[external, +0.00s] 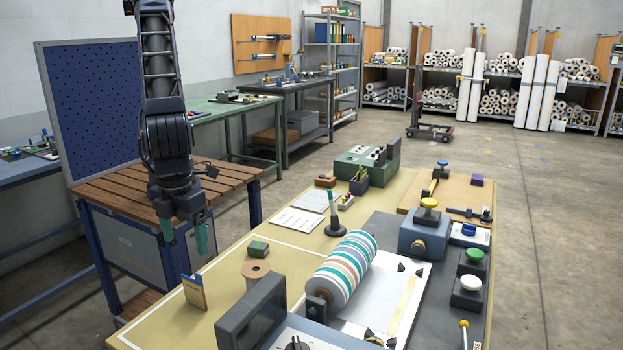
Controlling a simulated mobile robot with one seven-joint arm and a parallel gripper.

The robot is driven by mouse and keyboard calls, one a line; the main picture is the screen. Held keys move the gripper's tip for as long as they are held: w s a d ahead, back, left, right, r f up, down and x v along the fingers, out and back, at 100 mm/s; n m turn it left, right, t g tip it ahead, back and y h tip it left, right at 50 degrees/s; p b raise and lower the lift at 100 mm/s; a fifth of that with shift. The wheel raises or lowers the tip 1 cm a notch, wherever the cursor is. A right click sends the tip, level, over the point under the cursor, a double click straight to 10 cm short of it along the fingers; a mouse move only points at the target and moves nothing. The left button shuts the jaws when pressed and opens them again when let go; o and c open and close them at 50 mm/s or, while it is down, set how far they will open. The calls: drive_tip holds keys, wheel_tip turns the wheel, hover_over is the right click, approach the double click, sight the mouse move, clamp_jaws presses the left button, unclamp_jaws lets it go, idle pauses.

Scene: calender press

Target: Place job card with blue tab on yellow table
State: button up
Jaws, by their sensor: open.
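The yellow table (228,280) fills the lower middle of the external view. A white printed sheet (298,221) and another sheet (316,200) lie flat towards the back of the table. My gripper (185,247) points down above the table's left side, with its teal fingertips apart. It is open, and nothing shows between the fingers. It is above the standing card and appears apart from it.
A striped roller (342,268) and a dark screen (252,312) take up the front middle. A wooden spool (256,274), a green block (258,248) and a dark stand (335,228) are on the table. A slatted wooden bench (120,190) is at the left.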

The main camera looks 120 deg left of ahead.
drive_tip(key=s+a+r+n+t, duration=0.1)
drive_tip(key=s+a+r+n, duration=0.25)
drive_tip(key=a+r, duration=0.65)
drive_tip(key=s+a+r+n+t, duration=0.1)
drive_tip(key=s+a+r+n, duration=0.2)
drive_tip(key=a+r+n, duration=0.7)
drive_tip(key=s+a+r+n+t, duration=0.1)
drive_tip(key=s+a+n, duration=0.3)
drive_tip(key=s+a, duration=1.5)
drive_tip(key=shift+s+r+t, duration=0.15)
drive_tip(key=shift+s+t, duration=0.4)
drive_tip(key=shift+t, duration=0.25)
